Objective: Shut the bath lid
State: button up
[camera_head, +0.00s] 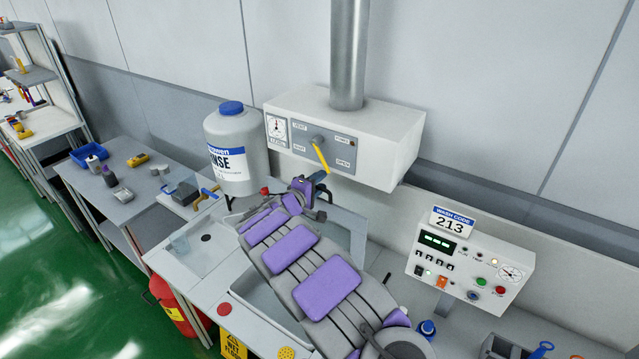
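The grey bench (217,293) holds a recessed bath (266,300), largely hidden under my purple and grey arm. A pale, see-through panel (345,233) shows behind my arm at the back of the bath; it may be the lid, but I cannot tell how far open it stands. My gripper (312,188) is at the far end of the arm, beside the rinse bottle and below the yellow lever. Its fingers are small and partly hidden, so I cannot tell whether they are open or touch anything.
A grey box (393,145) with a yellow lever (320,157) hangs above the bath. A control panel (472,262) reading 213 is at right. A side table (115,172) with tools stands left.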

jog(key=shift+a, duration=0.8)
jog(key=shift+a+f, duration=0.1)
jog(key=shift+a, duration=0.15)
jog(key=shift+c, duration=1)
jog(key=shift+d, duration=0.1)
jog(key=shift+c, duration=0.6)
jog(key=shift+s+d, duration=0.1)
jog(key=shift+d, duration=0.7)
grip_shut()
jog(key=shift+a, duration=0.15)
